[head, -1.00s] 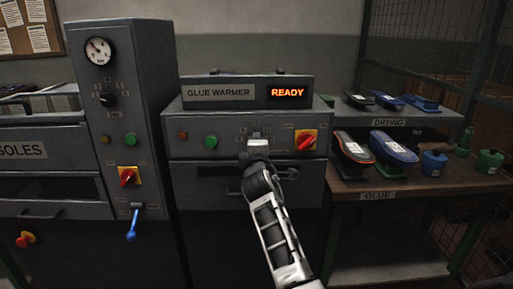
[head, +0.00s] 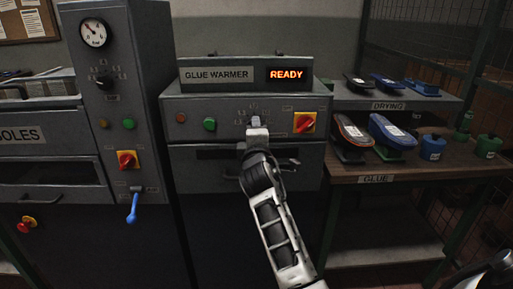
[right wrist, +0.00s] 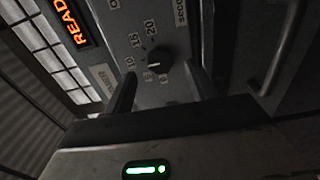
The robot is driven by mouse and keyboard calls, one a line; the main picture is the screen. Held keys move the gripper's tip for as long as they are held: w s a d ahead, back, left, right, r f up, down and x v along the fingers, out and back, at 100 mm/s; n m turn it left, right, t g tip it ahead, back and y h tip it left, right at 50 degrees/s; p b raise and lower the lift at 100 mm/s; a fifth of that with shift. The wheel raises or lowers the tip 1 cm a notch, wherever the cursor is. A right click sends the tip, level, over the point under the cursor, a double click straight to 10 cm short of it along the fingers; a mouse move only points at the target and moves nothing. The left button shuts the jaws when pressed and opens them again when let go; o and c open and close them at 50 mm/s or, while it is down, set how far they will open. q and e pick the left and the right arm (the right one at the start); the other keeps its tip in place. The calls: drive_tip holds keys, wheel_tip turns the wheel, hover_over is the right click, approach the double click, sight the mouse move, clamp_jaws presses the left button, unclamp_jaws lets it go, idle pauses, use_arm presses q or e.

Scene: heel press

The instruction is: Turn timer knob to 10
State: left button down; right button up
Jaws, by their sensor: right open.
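The timer knob (right wrist: 160,60) is a small dark round knob on the glue warmer's grey panel, with numbers including 10, 15 and 20 around it. A pale mark shows on its lower left side in the right wrist view; I cannot tell its exact setting. My right gripper (right wrist: 163,72) is open, with one finger on each side of the knob; contact is not visible. In the head view my right gripper (head: 256,126) covers the knob at the panel's middle. My left gripper is not in view.
The glue warmer has a green button (head: 209,124) left of the knob, and a red-yellow switch (head: 304,122) right of it. A lit READY display (head: 286,75) is above. A handle (right wrist: 270,65) shows beside the right finger. A shoe rack (head: 395,105) stands right.

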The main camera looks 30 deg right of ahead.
drive_tip(key=v, duration=0.8)
drive_tip(key=shift+b, duration=0.35)
drive_tip(key=shift+a+f, duration=0.1)
drive_tip(key=shift+a, duration=0.05)
